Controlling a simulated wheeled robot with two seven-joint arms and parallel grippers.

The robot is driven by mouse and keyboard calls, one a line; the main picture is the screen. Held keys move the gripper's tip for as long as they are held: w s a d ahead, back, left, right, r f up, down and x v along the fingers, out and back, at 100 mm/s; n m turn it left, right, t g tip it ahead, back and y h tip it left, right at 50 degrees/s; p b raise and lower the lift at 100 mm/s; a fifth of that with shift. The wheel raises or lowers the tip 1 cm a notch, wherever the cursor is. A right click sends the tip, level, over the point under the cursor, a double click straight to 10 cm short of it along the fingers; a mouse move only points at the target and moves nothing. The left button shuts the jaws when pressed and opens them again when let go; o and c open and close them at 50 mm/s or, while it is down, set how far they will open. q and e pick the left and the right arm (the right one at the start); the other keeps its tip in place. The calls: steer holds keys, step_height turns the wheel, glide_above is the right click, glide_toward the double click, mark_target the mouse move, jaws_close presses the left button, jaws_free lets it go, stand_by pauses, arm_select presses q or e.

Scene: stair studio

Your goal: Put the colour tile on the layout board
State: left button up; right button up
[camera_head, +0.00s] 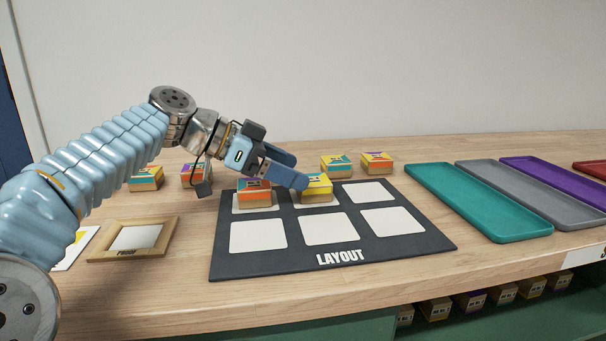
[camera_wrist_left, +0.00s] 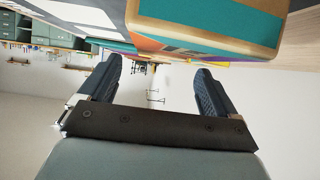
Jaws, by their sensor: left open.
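A black layout board (camera_head: 348,231) marked LAYOUT lies on the wooden table with white squares on it. A tile block with orange on it (camera_head: 254,192) stands on its back left square. A yellow-topped tile block (camera_head: 316,187) stands on the back middle square. My left gripper (camera_head: 297,169) is open over the back of the board, close to these two blocks. In the left wrist view its fingers (camera_wrist_left: 158,73) are apart with nothing held between them. A teal and orange wooden block (camera_wrist_left: 205,25) is close beyond the fingertips there; I cannot tell which one. My right gripper is out of view.
A wooden PROOF frame (camera_head: 163,232) lies left of the board. Teal (camera_head: 478,200), grey and purple trays lie right. Blocks sit on a shelf below.

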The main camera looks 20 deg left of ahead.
arm_select(q)
steer(key=v, duration=0.8)
steer(key=shift+a+r+p, duration=0.1)
steer(key=shift+p, duration=0.25)
steer(key=shift+s, duration=0.1)
